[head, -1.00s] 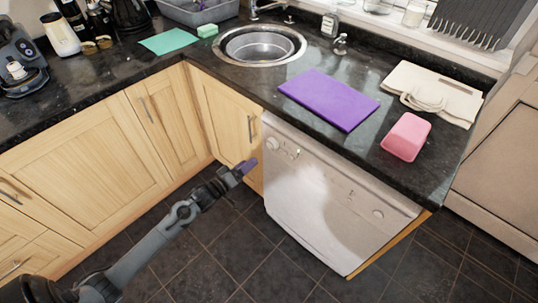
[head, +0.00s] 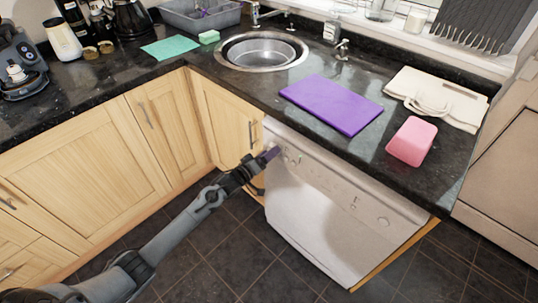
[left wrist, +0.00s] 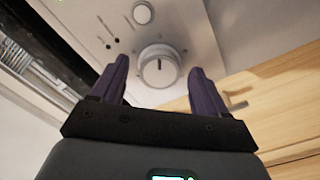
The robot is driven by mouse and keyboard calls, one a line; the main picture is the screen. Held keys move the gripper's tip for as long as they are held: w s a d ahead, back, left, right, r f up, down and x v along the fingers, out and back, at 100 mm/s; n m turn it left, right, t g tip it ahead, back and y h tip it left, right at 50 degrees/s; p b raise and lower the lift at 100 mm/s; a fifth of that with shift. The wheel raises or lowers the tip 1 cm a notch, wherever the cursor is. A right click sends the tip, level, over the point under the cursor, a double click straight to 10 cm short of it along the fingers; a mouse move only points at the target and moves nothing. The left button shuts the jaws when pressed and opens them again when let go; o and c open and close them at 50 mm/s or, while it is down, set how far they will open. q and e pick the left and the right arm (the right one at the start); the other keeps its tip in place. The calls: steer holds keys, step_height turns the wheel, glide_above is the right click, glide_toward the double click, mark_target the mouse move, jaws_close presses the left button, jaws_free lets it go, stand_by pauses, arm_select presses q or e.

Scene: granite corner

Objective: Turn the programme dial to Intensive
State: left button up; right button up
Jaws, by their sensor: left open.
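The programme dial (left wrist: 159,66) shows in the left wrist view as a round white knob with a dark pointer line, on the dishwasher's white panel. Marks around it are too small to read. My left gripper (left wrist: 158,78) is open, with its purple fingers on either side of the dial in that view; I cannot tell whether they touch it. In the head view my left gripper (head: 270,154) is at the upper left of the white dishwasher (head: 325,220) and largely covers the dial. My right gripper is not in view.
A smaller round button (left wrist: 142,13) sits beside the dial. The black worktop (head: 250,88) overhangs the dishwasher and holds a purple board (head: 331,103), a pink block (head: 411,141) and a folded cloth bag (head: 440,95). Wooden cupboards (head: 90,155) stand left. The dark tiled floor is clear.

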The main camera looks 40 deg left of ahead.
arm_select(q)
steer(key=shift+w, duration=0.4)
steer(key=c, duration=1)
steer(key=shift+c, duration=0.2)
steer(key=shift+m, duration=0.3)
steer(key=shift+a+m+p, duration=0.1)
steer(key=shift+m+p, duration=0.7)
steer(key=shift+m, duration=10.9)
